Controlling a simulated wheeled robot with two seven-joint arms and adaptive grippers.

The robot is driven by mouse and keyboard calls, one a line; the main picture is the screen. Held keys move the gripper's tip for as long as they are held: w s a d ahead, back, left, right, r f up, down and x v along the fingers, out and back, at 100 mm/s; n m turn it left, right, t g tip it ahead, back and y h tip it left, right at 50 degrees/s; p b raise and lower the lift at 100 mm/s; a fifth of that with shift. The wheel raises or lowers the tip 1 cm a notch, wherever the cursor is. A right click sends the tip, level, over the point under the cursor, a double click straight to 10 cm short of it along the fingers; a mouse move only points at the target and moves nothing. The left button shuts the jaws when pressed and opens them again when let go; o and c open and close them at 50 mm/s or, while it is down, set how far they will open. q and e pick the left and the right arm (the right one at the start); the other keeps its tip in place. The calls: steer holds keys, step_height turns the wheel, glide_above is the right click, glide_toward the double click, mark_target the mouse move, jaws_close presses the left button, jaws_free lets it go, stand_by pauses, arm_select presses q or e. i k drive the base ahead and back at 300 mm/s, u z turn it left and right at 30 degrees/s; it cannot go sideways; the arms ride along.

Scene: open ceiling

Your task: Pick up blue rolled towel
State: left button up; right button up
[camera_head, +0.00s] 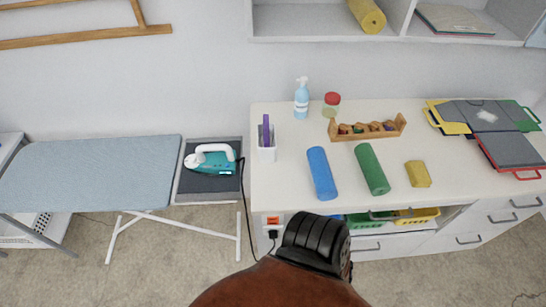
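The blue rolled towel (322,174) lies on the white counter (285,190), left of a green rolled towel (372,169). It lies lengthwise, with its near end close to the counter's front edge. Its whole top side shows and nothing covers it. Neither of my grippers is in view. A brown and black part of my own body shows at the bottom centre, below the counter's front edge and apart from the towel.
A white holder (267,150), spray bottle (301,100), red-lidded jar (331,105) and wooden rack (367,129) stand behind. Folders (485,117) lie right; an ironing board (90,172) with an iron (212,160) stands left.

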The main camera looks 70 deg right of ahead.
mark_target(326, 189)
steer(key=i, duration=1.15)
steer(key=z, duration=2.1)
